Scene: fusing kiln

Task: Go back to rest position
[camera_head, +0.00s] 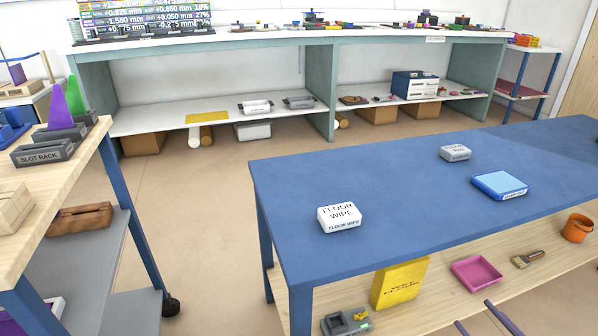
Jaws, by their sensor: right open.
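My right gripper (483,319) shows only as two thin bluish-purple fingers at the bottom edge, right of the middle. The fingers stand apart with nothing seen between them, so it is open and empty. The rest of that arm is cut off by the frame. The fingers appear in front of the blue table's lower wooden shelf (425,312); I cannot tell their exact distance from it. My left gripper is not in view.
The blue table (400,215) bears a white floor wipe pack (339,218), another white pack (455,153) and a blue box (499,185). Its shelf holds a yellow box (400,284), pink tray (477,273), brush (528,259) and orange bucket (577,228). Open floor (205,215) lies left.

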